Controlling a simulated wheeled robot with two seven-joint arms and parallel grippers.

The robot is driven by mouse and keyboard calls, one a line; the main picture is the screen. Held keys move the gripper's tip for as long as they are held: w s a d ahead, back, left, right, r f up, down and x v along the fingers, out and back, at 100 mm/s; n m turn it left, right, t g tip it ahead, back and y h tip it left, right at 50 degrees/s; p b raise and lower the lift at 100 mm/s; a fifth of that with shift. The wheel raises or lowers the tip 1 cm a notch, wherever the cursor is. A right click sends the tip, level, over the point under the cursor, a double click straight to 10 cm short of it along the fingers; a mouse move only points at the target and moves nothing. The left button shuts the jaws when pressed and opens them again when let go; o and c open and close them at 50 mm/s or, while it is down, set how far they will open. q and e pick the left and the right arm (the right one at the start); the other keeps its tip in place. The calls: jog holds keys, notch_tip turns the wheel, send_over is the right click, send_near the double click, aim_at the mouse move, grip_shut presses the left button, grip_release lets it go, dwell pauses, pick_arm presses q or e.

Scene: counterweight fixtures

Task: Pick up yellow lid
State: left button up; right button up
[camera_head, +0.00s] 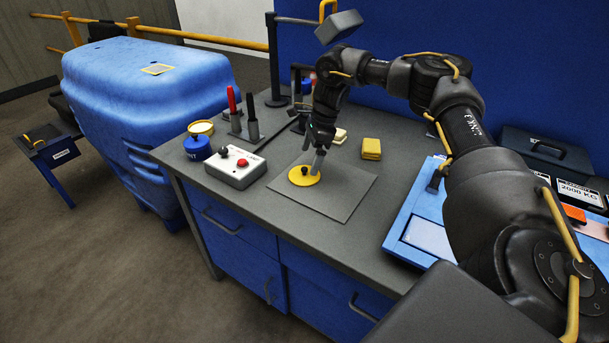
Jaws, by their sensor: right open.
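My right gripper (313,163) points down just above the right side of the lid, close to the knob. It is open with nothing between its fingers. I cannot tell whether a fingertip touches the lid. My left gripper is not in view.
A white control box (234,168) with a red button stands left of the mat, near a blue pot (197,147). Red and black markers (243,115) stand behind it. A blue tray (425,218) is on the right.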

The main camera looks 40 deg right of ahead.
aim_at(306, 168)
jog(key=p+x, duration=0.1)
jog(key=x, duration=0.4)
jog(key=shift+s, duration=0.1)
jog(key=shift+c, duration=0.4)
jog(key=c, duration=0.7)
